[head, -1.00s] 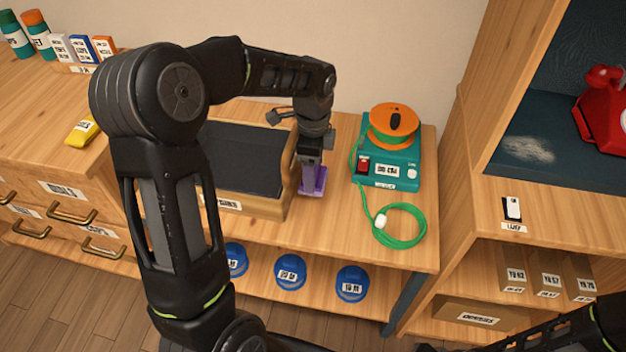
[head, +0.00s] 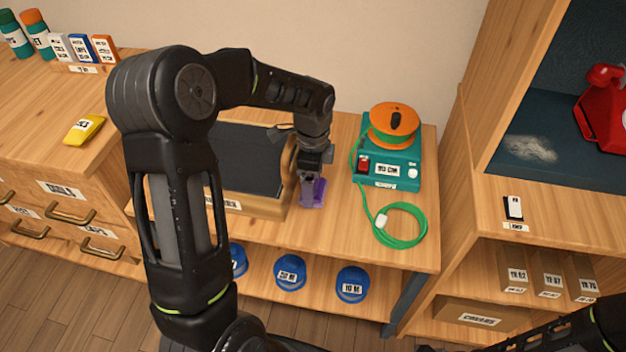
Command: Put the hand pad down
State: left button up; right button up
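The purple hand pad (head: 318,194) is at the wooden bench, just right of the dark sloped board. My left gripper (head: 309,178) comes down over it from above and appears shut on its upper part. The fingers hide some of the pad, and I cannot tell whether its underside touches the bench top. My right arm shows only at the bottom right corner, and its gripper is largely cut off by the frame edge.
The dark board with wooden side frame (head: 252,160) stands close left of the pad. A teal device (head: 402,178) with an orange reel (head: 393,117) and green cord (head: 425,222) sits to the right. Bare bench top (head: 335,230) lies in front. Blue domes (head: 291,271) are on the shelf below.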

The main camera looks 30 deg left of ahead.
pick_arm(q)
jog(key=shift+r, duration=0.25)
notch_tip(320, 180, up, 12)
jog(key=p, duration=0.1)
jog(key=shift+p, duration=0.4)
jog(key=shift+c, duration=0.2)
